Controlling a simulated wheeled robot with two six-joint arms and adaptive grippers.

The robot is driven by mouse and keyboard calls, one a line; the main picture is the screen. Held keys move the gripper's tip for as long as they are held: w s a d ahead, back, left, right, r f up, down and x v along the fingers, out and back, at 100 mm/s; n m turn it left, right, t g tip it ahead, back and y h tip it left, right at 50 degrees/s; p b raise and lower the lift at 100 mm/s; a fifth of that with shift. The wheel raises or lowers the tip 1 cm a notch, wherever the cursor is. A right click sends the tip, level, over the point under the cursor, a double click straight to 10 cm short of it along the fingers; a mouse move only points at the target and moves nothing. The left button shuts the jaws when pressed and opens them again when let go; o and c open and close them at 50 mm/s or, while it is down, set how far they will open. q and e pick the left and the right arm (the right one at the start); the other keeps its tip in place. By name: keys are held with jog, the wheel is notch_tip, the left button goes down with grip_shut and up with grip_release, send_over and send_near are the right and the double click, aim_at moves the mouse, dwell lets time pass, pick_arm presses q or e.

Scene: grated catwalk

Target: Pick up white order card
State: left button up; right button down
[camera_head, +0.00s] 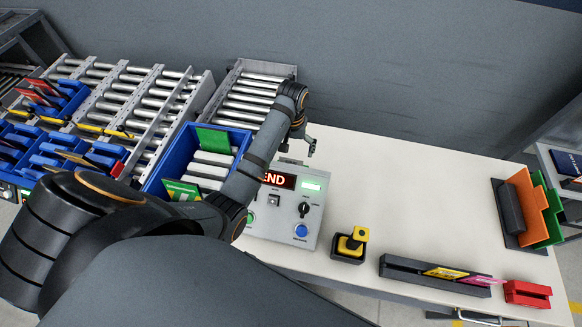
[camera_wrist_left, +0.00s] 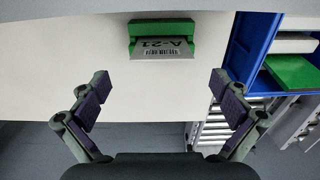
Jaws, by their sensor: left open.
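The white order card (camera_wrist_left: 162,48) shows in the left wrist view, with "A-21" and a barcode printed upside down to this view. It sits in a green holder (camera_wrist_left: 163,27) on the pale tabletop (camera_wrist_left: 60,50). My left gripper (camera_wrist_left: 160,88) is open and empty, its fingers spread to either side below the card and apart from it. In the head view my left gripper (camera_head: 311,147) is over the table behind the control box, and the arm hides much of that area. I cannot make out the card clearly there. My right gripper is not in view.
A control box (camera_head: 285,215) stands on the table near a blue bin (camera_head: 165,165) on the rollers. A yellow-black device (camera_head: 350,245), a black card rail (camera_head: 400,272) and a red holder (camera_head: 528,293) line the front edge. The middle of the table is clear.

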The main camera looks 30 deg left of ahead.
aim_at(291, 159)
pick_arm(q)
jog(key=shift+f+p, duration=0.65)
jog(key=shift+f, duration=0.1)
jog(key=f, duration=0.2)
jog(key=f+p, duration=0.1)
jog(key=shift+s+a+f, duration=0.1)
jog(key=shift+s+f, duration=0.1)
jog(key=shift+f, duration=0.15)
jog(key=shift+w+f, duration=0.1)
jog(key=shift+f, duration=0.15)
jog(key=c, duration=1)
jog(key=shift+c, duration=0.6)
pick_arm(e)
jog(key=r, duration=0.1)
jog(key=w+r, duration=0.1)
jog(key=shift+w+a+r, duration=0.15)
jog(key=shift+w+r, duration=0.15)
pick_arm(q)
jog(key=shift+r, duration=0.15)
